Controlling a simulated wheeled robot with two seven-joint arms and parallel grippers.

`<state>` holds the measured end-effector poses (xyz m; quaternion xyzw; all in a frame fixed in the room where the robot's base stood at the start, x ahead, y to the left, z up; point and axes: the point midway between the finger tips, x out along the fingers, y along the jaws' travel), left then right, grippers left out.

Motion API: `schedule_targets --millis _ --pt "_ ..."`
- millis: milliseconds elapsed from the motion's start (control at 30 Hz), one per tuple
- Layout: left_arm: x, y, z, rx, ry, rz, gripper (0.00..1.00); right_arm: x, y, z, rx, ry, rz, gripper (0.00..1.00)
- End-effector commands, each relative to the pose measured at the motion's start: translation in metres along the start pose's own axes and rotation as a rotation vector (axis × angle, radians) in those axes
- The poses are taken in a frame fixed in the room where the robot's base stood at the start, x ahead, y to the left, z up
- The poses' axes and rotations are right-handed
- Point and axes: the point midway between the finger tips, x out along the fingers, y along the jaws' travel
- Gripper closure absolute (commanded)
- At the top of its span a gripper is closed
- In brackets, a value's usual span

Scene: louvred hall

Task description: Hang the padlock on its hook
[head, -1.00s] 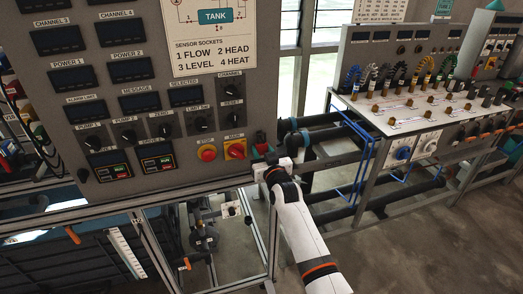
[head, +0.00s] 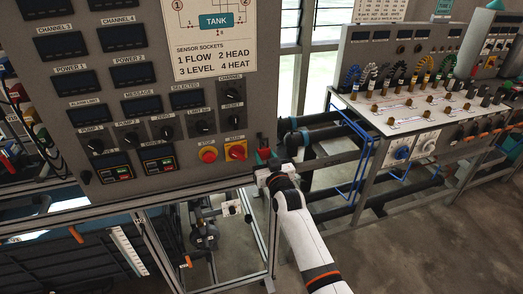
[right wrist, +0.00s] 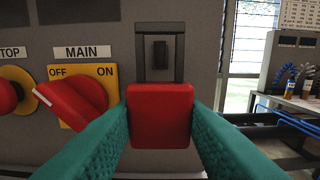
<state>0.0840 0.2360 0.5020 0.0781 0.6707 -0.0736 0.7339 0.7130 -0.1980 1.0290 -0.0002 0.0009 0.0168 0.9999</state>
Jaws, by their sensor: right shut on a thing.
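The padlock (right wrist: 160,116) has a red body and a dark square shackle (right wrist: 160,28). It is upright in the right wrist view. My right gripper (right wrist: 160,125) is shut on its body, one teal finger on each side. A small dark hook (right wrist: 159,54) on the grey panel shows through the shackle's opening, below its top bar. I cannot tell whether the shackle is around the hook or still in front of it. In the head view my right gripper (head: 264,160) is at the panel's lower right corner, where the padlock is mostly hidden. My left gripper is not in view.
The red MAIN switch (right wrist: 72,98) on its yellow plate is close left of the padlock, touching distance from the left finger. The red STOP button (head: 208,155) is further left. A bench with sockets (head: 420,110) stands at the right, beyond open floor.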

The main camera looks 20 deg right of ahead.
Motion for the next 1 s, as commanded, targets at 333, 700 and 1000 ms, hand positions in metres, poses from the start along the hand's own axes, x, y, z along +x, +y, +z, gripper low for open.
schedule_targets --millis 333,700,1000 --pt "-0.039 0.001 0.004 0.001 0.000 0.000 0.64 -0.044 0.000 0.005 -0.001 0.002 0.001 1.00" --pt "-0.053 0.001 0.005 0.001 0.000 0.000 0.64 -0.070 0.000 0.002 0.000 -0.002 0.000 1.00" --pt "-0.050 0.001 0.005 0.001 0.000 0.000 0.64 -0.076 0.002 -0.003 0.000 0.001 0.002 1.00"
